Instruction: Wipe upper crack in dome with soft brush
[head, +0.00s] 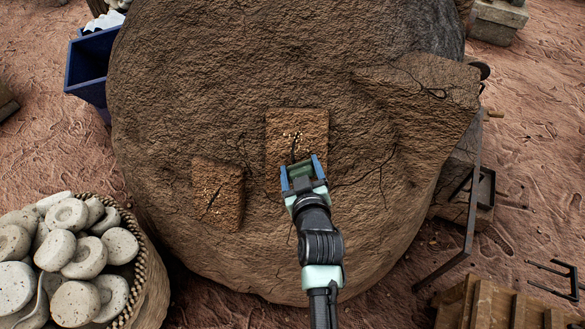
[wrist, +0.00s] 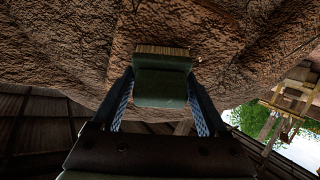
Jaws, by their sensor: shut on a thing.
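The brown mud dome (head: 200,80) fills the middle of the head view. Its upper patch (head: 312,124) is a lighter square with a dark upper crack (head: 293,150) and pale crumbs around it. A lower patch (head: 229,182) with a slanted crack (head: 213,198) lies to its left. My gripper (head: 303,170) is at the lower edge of the upper patch, hiding part of it. In the wrist view it is shut on the soft brush (wrist: 161,88), a dark green block with tan bristles toward the dome. I cannot tell whether the bristles touch the surface.
A woven basket (head: 150,270) of round speckled stones stands at lower left. A blue bin (head: 90,62) is at upper left. A metal frame (head: 470,215) stands right of the dome, and a wooden crate (head: 495,305) is at lower right. Bare ground is open at far right.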

